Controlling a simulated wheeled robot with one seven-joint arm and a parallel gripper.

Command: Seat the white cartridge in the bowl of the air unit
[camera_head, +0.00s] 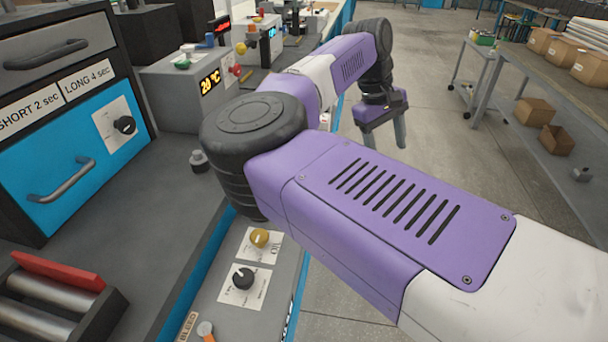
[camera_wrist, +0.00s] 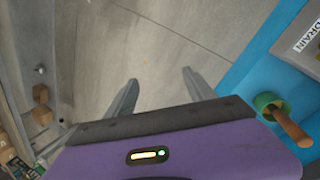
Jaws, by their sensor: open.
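My gripper (camera_head: 386,140) hangs over the floor aisle beyond the bench's edge, its two grey fingers pointing down and apart. In the wrist view the open fingers (camera_wrist: 160,78) have only bare concrete floor between them, and nothing is held. I cannot make out the white cartridge in either view. I cannot pick out the air unit or its bowl either; my arm covers part of the bench. At the right of the wrist view, a grey panel labelled DRAIN (camera_wrist: 305,42) is beside a green-collared fitting with a brown handle (camera_wrist: 290,125).
A blue-fronted cabinet (camera_head: 75,175) stands at the left, with a dark tray (camera_head: 105,310) of metal rollers below it. A grey unit reading 20 °C (camera_head: 170,85) is behind. A side table with cardboard boxes (camera_head: 590,68) stands right. The aisle floor (camera_head: 450,130) is clear.

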